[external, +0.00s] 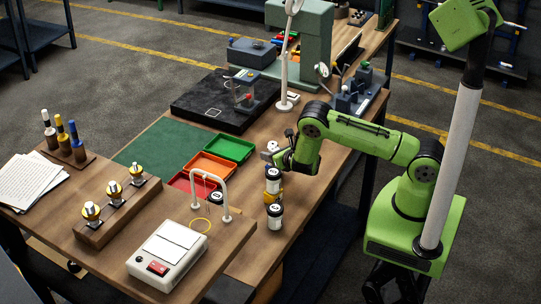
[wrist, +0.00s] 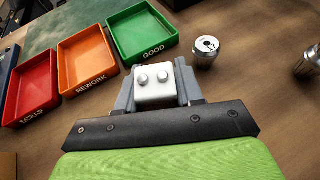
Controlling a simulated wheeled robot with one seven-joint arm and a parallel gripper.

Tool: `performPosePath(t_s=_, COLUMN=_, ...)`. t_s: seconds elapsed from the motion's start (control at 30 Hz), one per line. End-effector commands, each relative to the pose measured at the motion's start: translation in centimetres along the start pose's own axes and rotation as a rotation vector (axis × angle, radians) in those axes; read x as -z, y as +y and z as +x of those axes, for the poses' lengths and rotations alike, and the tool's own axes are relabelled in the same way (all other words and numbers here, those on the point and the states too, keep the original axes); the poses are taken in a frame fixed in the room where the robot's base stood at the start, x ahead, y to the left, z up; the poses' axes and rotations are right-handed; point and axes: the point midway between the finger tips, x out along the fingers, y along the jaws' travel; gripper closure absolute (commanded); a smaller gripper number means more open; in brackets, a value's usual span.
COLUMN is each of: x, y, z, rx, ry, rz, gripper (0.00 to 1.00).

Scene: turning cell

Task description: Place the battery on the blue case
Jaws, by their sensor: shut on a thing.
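My gripper (external: 276,152) is shut on a white block with two round studs on top, the battery (wrist: 155,88). The grey fingers grip it from both sides in the wrist view. In the external view my gripper is over the table, just right of the coloured trays, and the battery is too small there to make out clearly. A slate-blue box (external: 252,51) stands at the back of the table, behind the black mat. It looks like the blue case, but I cannot be sure. My gripper is well apart from it.
Red (wrist: 30,87), orange (wrist: 87,61) and green (wrist: 142,33) trays lie left of my gripper. A small metal cylinder (wrist: 206,52) stands to the right. A black mat (external: 205,107) with a small device (external: 243,92) and a white post lamp (external: 284,62) lie farther back.

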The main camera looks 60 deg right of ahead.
Motion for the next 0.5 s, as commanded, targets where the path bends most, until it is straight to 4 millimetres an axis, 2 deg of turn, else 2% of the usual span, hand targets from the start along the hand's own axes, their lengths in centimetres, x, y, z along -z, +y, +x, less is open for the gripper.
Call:
performPosePath(t_s=0.2, x=0.52, y=0.03, z=0.2, rx=0.0, ry=0.0, rz=-0.002, gripper=0.97)
performPosePath(t_s=0.23, x=0.45, y=0.01, z=0.16, rx=0.0, ry=0.001, rz=-0.002, gripper=0.59)
performPosePath(t_s=0.37, x=0.39, y=0.0, z=0.14, rx=0.0, ry=0.001, rz=-0.001, gripper=0.39)
performPosePath(t_s=0.5, x=0.36, y=0.0, z=0.13, rx=0.0, ry=0.001, rz=-0.001, gripper=0.38)
